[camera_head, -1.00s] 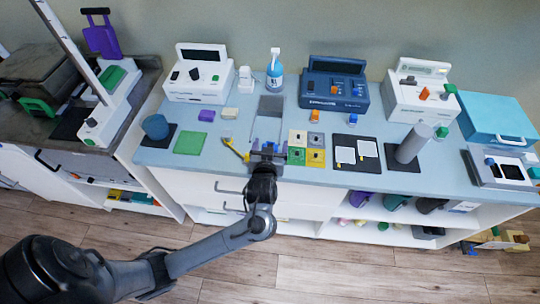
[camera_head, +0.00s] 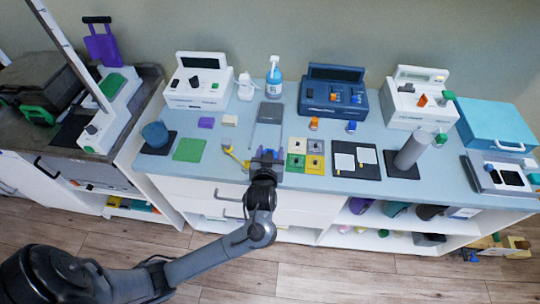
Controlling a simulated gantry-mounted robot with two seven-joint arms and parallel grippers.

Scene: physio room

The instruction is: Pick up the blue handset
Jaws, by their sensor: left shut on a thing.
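My left gripper (camera_head: 266,160) is at the front edge of the pale blue counter (camera_head: 222,172), just left of the coloured tiles. It is shut on a small blue thing (camera_head: 267,153), which I take to be the blue handset. Most of that thing is hidden by the jaws, so its shape is unclear. I cannot tell whether it is clear of the counter. A yellow piece (camera_head: 236,157) lies just left of the jaws. My right gripper is not in view.
Coloured tiles (camera_head: 296,161), a dark board with white cards (camera_head: 355,172) and a grey cylinder (camera_head: 413,147) stand to the right. A green mat (camera_head: 189,149) lies left. White and dark blue consoles (camera_head: 333,94) and a spray bottle (camera_head: 274,80) line the back.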

